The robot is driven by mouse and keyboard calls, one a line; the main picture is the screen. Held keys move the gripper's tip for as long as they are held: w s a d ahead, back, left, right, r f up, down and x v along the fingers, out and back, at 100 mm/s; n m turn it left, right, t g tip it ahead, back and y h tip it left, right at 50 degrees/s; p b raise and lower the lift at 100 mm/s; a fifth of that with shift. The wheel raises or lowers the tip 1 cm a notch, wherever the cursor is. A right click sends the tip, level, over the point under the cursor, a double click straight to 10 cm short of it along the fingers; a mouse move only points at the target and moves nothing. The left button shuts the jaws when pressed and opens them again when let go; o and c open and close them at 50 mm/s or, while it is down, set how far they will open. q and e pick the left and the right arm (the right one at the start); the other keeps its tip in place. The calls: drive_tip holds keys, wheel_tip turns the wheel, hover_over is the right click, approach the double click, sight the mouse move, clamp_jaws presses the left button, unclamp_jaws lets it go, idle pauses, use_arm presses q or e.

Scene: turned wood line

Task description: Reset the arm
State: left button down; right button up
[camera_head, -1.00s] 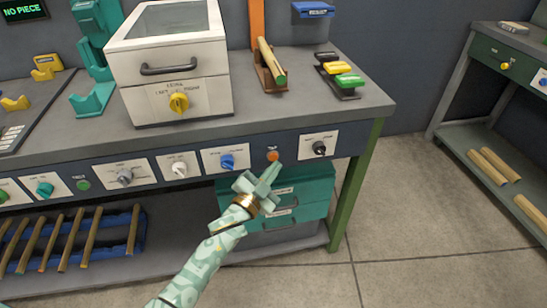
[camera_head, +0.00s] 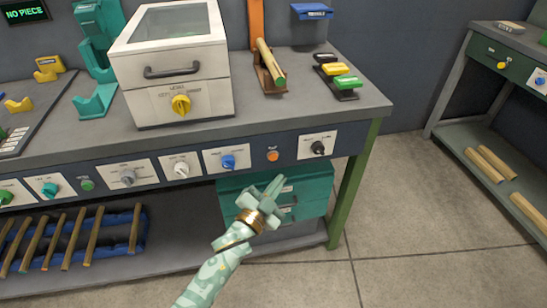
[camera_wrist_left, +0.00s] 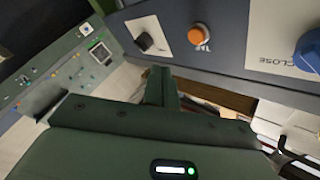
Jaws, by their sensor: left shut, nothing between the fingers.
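My left arm comes in from the bottom of the head view, pale green with a brass-coloured wrist ring. My left gripper (camera_head: 272,189) is shut and empty, in front of the teal drawers (camera_head: 310,190) and below the bench's control panel. It touches nothing that I can make out. In the left wrist view the gripper (camera_wrist_left: 160,85) shows as dark green fingers, with the panel's orange button (camera_wrist_left: 198,34) and black knob (camera_wrist_left: 144,41) beyond. The orange button also shows in the head view (camera_head: 272,156), above the fingertips. My right gripper is not in view.
The bench top (camera_head: 330,118) carries a white lidded box (camera_head: 172,62), a wooden rod (camera_head: 270,60) in a holder and coloured blocks (camera_head: 341,69). Several rods lie on a blue rack (camera_head: 75,240) below. A green leg (camera_head: 352,185) stands right of the gripper. Open floor (camera_head: 410,220) lies further right.

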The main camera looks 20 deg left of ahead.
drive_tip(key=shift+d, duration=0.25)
